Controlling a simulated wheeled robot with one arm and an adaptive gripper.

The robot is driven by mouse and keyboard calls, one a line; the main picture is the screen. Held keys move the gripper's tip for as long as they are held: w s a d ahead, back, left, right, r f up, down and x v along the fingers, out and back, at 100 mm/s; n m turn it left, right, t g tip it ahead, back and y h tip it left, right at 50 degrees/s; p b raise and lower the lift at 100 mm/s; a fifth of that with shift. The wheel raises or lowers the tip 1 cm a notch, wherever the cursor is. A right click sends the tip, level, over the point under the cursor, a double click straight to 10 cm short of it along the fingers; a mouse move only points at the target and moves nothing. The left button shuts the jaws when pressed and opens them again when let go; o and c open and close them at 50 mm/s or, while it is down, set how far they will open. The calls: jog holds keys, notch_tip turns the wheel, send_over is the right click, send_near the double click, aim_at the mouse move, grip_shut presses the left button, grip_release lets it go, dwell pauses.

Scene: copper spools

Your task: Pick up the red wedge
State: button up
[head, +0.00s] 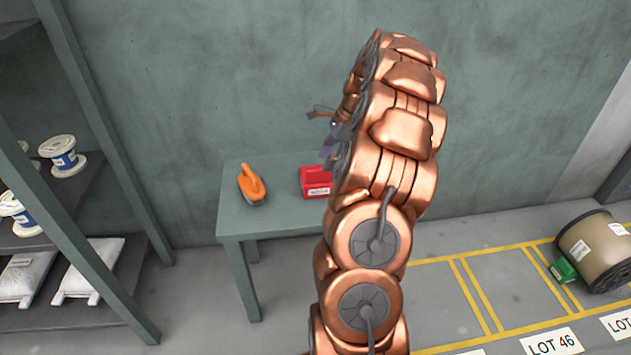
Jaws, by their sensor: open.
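The red wedge (315,182), a red block with a white label on its front, lies on the grey-green table (236,226) near the wall. My copper-coloured arm passes in front of the table and hides its right part. My gripper (318,133) shows only partly at the left side of the arm. It is open, appears above the red wedge in the picture and is apart from it. Its exact height over the table cannot be told.
An orange-handled tool (252,186) lies left of the wedge on the table. A shelf (85,200) with spools and sacks stands at left. At right, a large spool (598,250) with a green wedge (563,270) sits on the floor near yellow lines. The wall is close behind the table.

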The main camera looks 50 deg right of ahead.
aim_at(320, 167)
jog(key=x, duration=0.1)
jog(key=b+x, duration=0.1)
jog(key=x, duration=0.3)
jog(key=shift+w+a, duration=0.15)
jog(key=shift+a, duration=0.15)
jog(key=shift+r, duration=0.1)
grip_shut()
dwell(0.4)
